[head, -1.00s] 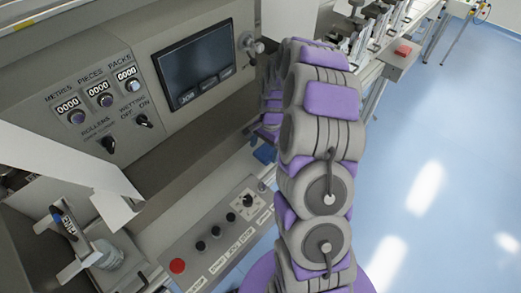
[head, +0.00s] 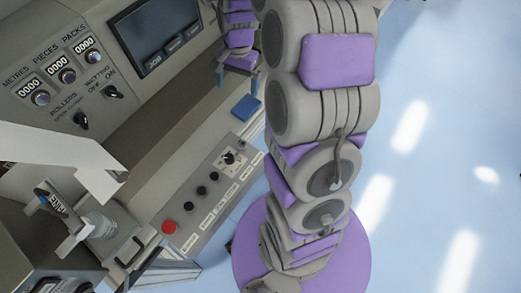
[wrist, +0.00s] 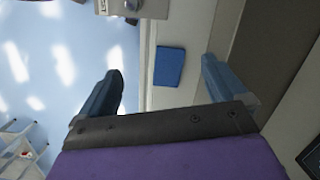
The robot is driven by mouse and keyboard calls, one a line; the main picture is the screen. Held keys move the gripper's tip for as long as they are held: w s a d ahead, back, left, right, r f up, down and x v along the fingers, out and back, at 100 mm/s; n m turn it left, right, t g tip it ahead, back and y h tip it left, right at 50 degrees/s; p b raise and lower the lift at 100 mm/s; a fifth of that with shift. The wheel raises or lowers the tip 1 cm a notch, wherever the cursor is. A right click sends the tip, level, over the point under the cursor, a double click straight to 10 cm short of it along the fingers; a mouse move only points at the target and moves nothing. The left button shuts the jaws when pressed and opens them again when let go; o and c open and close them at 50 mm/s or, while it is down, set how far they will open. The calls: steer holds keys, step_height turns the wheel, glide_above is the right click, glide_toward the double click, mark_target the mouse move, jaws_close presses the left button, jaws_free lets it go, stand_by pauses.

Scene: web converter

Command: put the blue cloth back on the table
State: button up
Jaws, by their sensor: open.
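The blue cloth (head: 246,108) is a small folded rectangle lying on the pale ledge of the machine, past the button panel. In the wrist view the cloth (wrist: 170,66) lies flat on the pale surface, between my two fingers in the picture and beyond their tips. My gripper (wrist: 162,68) is open, with nothing between its blue-grey fingers. In the head view my gripper (head: 222,76) is small and partly cut off by my arm, just above and left of the cloth. I see a gap between gripper and cloth.
The button panel (head: 207,197) with a red knob (head: 169,227) runs along the front of the ledge. A screen (head: 152,37) and dials stand on the upright panel behind. The blue floor on the right is clear.

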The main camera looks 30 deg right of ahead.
steer(key=s+a+r+n, duration=0.5)
steer(key=s+a+r, duration=0.1)
steer(key=s+a, duration=0.45)
steer(key=s+r+n+h, duration=0.1)
steer(key=s+n, duration=0.5)
steer(key=s, duration=1.2)
steer(key=shift+a+r+g+h, duration=0.25)
steer(key=shift+a+g+h, duration=0.15)
steer(key=shift+a, duration=0.05)
